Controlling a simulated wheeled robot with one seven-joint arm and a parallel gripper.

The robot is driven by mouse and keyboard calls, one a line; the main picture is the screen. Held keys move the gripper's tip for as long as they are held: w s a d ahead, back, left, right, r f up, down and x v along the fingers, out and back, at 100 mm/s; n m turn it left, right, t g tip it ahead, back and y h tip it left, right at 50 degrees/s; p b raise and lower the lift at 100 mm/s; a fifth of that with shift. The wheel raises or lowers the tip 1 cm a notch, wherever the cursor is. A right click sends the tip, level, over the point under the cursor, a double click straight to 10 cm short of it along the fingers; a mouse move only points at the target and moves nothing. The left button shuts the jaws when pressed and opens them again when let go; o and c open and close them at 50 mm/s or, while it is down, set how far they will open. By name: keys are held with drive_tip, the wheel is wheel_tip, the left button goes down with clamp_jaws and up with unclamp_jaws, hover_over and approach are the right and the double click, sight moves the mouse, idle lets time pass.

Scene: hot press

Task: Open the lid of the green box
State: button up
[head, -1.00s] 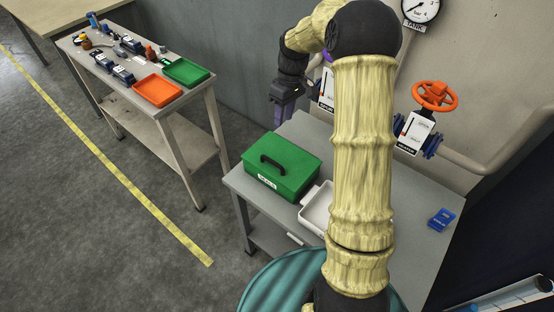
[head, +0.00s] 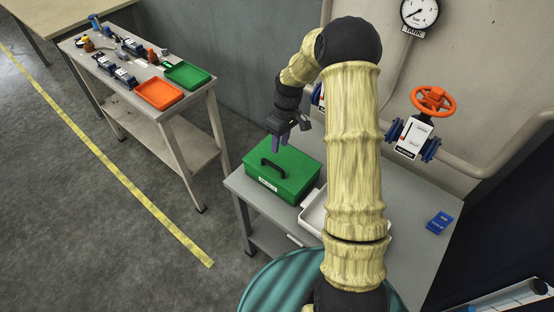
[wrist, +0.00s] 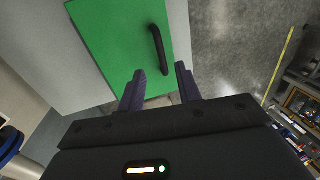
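The green box (head: 285,187) stands on the grey table with its lid shut. A black handle (head: 273,169) arches over the top, and a white label is on the front face. In the wrist view the green lid (wrist: 108,32) and the handle (wrist: 158,50) lie ahead of the fingers. My gripper (head: 281,145) is above the back part of the box, pointing down. In the wrist view my gripper (wrist: 161,83) has its two purple fingers apart with nothing between them. It appears clear of the handle.
A white tray (head: 312,218) sits right of the box, partly behind my arm. An orange valve wheel (head: 433,100) and pipes are on the wall. A blue item (head: 439,221) lies at the table's right. A side table holds an orange tray (head: 158,94) and a green tray (head: 188,75).

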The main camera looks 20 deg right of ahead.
sight(276, 166)
drive_tip(key=f, duration=0.3)
drive_tip(key=a+f+p, duration=0.1)
drive_tip(key=f, duration=0.1)
drive_tip(key=s+f+p, duration=0.1)
drive_tip(key=f, duration=0.2)
drive_tip(key=shift+a+f, duration=0.15)
drive_tip(key=shift+f, duration=0.15)
clamp_jaws()
